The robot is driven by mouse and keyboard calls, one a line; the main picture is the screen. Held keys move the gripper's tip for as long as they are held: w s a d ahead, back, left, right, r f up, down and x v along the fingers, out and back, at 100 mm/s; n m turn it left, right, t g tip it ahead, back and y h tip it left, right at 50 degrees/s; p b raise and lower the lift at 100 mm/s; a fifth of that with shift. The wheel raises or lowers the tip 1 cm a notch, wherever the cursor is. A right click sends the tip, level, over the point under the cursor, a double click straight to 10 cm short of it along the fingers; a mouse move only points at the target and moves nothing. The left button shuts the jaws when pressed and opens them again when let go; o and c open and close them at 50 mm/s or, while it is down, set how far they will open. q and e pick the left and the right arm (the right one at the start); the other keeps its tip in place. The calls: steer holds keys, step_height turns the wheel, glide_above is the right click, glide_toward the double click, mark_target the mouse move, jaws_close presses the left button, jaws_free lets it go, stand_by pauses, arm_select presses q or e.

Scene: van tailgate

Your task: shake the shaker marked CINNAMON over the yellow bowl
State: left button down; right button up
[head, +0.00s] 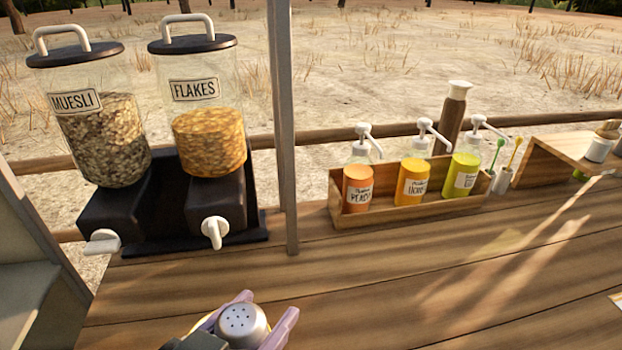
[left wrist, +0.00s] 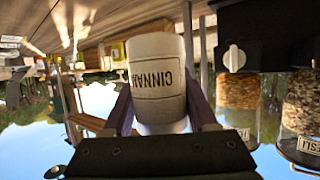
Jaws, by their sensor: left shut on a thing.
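The shaker (head: 242,322) shows at the bottom of the head view, its round perforated metal lid facing up toward me. My left gripper (head: 262,318) is shut on it, with pale purple fingers on either side. In the left wrist view the white shaker body (left wrist: 157,78) stands between the fingers (left wrist: 160,112), with a label reading CINNAM in part. A thin sliver of yellow shows beside the gripper in the head view. I cannot tell whether it is the yellow bowl, which is otherwise hidden or out of view. My right gripper is not in view.
Muesli (head: 98,125) and flakes (head: 205,110) dispensers stand on a black base at the back left. A thin post (head: 284,150) rises beside them. A wooden caddy (head: 400,205) holds several pump bottles. A wooden stand (head: 570,150) is at the right. The middle counter (head: 400,285) is clear.

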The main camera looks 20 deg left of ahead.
arm_select(q)
steer(key=shift+s+d+f, duration=0.15)
steer(key=shift+s+d, duration=0.05)
steer(key=shift+d, duration=0.05)
steer(key=shift+f+h, duration=0.15)
steer(key=shift+h, duration=0.25)
steer(key=f+n+g+h+b, duration=0.1)
steer(key=f+n+b, duration=0.1)
steer(key=a+f+n+g+h+b, duration=0.1)
steer(key=f+n+h+b, duration=0.1)
steer(key=w+f+n+g+h+b, duration=0.1)
steer(key=f+n+g+h+b, duration=0.1)
steer(key=shift+a, duration=0.2)
steer(key=n+h+b, duration=0.2)
steer(key=a+n+g+h+b, duration=0.1)
steer(key=n+h+b, duration=0.1)
steer(key=n+h, duration=0.1)
steer(key=n+h+b, duration=0.2)
steer(key=h+b, duration=0.1)
steer(key=shift+w+a+r+n+g, duration=0.2)
steer(key=shift+w+n+g, duration=0.1)
steer(key=shift+g, duration=0.1)
step_height(320, 180, up, 5)
steer(key=p, duration=0.5)
